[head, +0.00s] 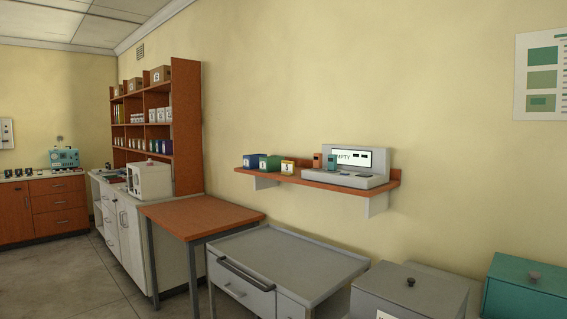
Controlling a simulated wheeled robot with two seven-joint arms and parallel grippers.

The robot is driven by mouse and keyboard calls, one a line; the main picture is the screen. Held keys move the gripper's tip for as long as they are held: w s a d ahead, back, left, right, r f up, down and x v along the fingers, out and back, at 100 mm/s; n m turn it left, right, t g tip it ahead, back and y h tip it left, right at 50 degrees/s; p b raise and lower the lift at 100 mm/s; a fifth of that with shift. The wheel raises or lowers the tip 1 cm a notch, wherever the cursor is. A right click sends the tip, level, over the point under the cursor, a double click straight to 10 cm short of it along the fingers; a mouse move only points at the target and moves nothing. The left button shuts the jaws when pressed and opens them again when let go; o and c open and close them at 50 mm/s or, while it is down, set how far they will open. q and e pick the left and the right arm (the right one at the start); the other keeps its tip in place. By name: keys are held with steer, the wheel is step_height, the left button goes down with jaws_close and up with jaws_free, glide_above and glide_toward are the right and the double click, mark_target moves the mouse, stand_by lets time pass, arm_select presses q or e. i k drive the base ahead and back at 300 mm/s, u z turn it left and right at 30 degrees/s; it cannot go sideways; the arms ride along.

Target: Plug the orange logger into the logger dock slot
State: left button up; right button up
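A grey-white device (345,180) with a lit screen stands on the orange-brown wall shelf (390,185). It looks like the logger dock. Its screen seems to read "EMPTY", with the first letter covered. A small upright orange block (317,160) stands at the device's left end and looks like the orange logger. A small dark teal block (332,162) is just right of it. I cannot tell at this size whether either block sits in a slot. Neither of my grippers is in view.
Below are a grey cart (290,258), a wooden table (200,214), a grey lidded bin (410,290) and a teal lidded bin (525,285). Open floor (70,270) is at left.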

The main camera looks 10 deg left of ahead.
mark_target(318, 157)
steer(key=u, duration=1.2)
steer(key=i, duration=3.8)
steer(key=z, duration=4.05)
